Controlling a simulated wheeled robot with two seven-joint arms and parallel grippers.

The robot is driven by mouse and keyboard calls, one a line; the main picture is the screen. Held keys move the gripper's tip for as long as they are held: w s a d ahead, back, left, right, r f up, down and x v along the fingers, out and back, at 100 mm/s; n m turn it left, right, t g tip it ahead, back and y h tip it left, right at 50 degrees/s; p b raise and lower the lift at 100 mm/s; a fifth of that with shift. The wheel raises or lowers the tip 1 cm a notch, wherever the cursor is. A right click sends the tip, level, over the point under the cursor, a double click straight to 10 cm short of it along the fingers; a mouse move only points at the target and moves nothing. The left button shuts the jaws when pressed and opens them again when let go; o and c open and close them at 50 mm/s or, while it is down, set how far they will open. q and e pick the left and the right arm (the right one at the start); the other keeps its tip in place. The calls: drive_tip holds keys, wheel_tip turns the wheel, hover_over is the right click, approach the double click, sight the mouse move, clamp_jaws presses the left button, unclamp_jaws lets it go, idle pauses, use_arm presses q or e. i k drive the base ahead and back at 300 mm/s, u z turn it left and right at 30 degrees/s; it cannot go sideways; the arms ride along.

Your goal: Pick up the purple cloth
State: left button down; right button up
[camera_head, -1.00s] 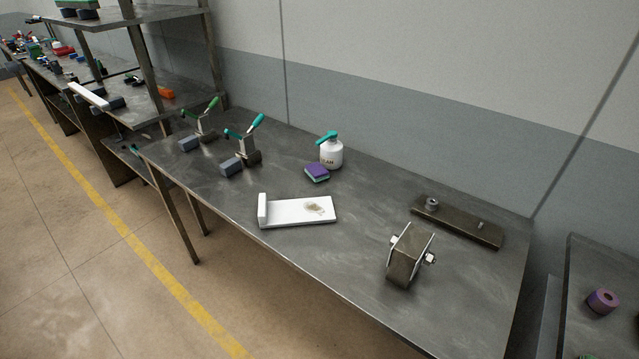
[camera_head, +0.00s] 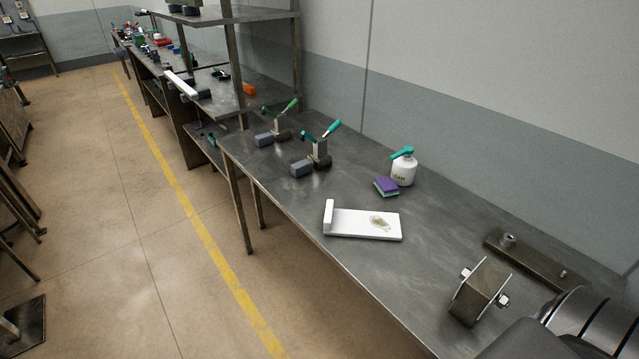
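A small purple cloth or sponge-like block (camera_head: 386,185) with a teal-green underside lies on the grey metal workbench (camera_head: 300,211). It sits just in front of a white spray bottle (camera_head: 404,172) with a teal top. A white L-shaped plate (camera_head: 364,224) with a brownish stain lies nearer the bench's front edge. Part of my dark arm shows at the lower right corner. Neither gripper is in view.
Two toggle clamps with green and teal handles (camera_head: 320,148) stand left of the purple piece. A metal block with bolts (camera_head: 479,292) and a dark flat bar (camera_head: 532,259) lie at the right. Open floor with a yellow line (camera_head: 190,219) runs along the left.

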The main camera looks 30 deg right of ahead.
sight(386, 186)
drive_tip(key=u, duration=0.2)
drive_tip(key=i, duration=2.8)
drive_tip(key=z, duration=2.8)
